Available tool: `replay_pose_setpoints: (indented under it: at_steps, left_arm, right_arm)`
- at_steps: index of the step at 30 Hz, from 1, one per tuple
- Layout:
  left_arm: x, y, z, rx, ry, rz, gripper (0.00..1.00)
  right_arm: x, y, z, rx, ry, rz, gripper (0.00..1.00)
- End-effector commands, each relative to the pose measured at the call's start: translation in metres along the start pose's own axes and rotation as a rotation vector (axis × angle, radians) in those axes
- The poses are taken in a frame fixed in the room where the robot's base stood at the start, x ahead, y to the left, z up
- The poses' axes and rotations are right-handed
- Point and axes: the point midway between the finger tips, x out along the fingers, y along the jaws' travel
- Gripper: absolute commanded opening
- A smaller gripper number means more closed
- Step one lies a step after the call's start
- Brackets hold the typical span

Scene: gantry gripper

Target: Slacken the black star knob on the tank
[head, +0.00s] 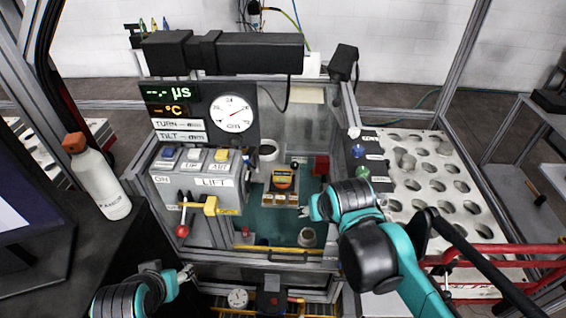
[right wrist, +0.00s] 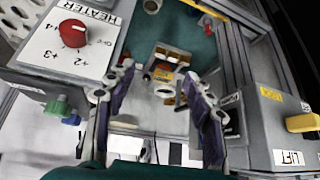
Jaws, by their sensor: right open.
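The tank (head: 285,222) has a teal floor and grey and clear walls; its floor also shows in the right wrist view (right wrist: 195,42). I cannot clearly make out a black star knob. A black part with a reddish centre (head: 271,299) sits low at the front, too small to identify. My right gripper (head: 306,212) is over the tank's right half. In the right wrist view its fingers (right wrist: 160,92) are spread wide, with nothing held between them. My left gripper (head: 187,272) is low at the front left, outside the tank; its fingers are too small to read.
A LIFT box (head: 200,170) with a red-ended lever stands left. An orange-labelled block (head: 283,180) sits inside. The HEATER panel (right wrist: 75,45) with a red knob is at the side. A bottle (head: 98,180) stands far left; a perforated rack (head: 430,180) lies right.

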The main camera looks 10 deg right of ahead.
Motion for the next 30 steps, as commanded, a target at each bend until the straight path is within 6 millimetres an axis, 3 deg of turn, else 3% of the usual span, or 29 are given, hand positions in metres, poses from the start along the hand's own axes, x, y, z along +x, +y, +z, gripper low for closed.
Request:
replay_pose_setpoints:
  at_steps: [8,14,21,30]
  left_arm:
    - [0.002,0.000,0.001,0.000,0.000,0.000,0.53]
    - [0.003,0.000,0.002,0.000,0.000,0.000,0.53]
    - [0.006,0.000,0.004,0.000,0.000,0.000,0.53]
    - [0.009,0.000,0.006,0.000,0.000,0.000,0.53]
  right_arm:
    - [0.015,-0.001,-0.051,0.053,-0.027,0.024,0.53]
    - [0.043,-0.002,-0.104,0.115,-0.057,0.055,0.53]
    - [0.112,-0.003,-0.177,0.222,-0.100,0.112,0.53]
    - [0.229,-0.003,-0.231,0.358,-0.144,0.195,0.53]
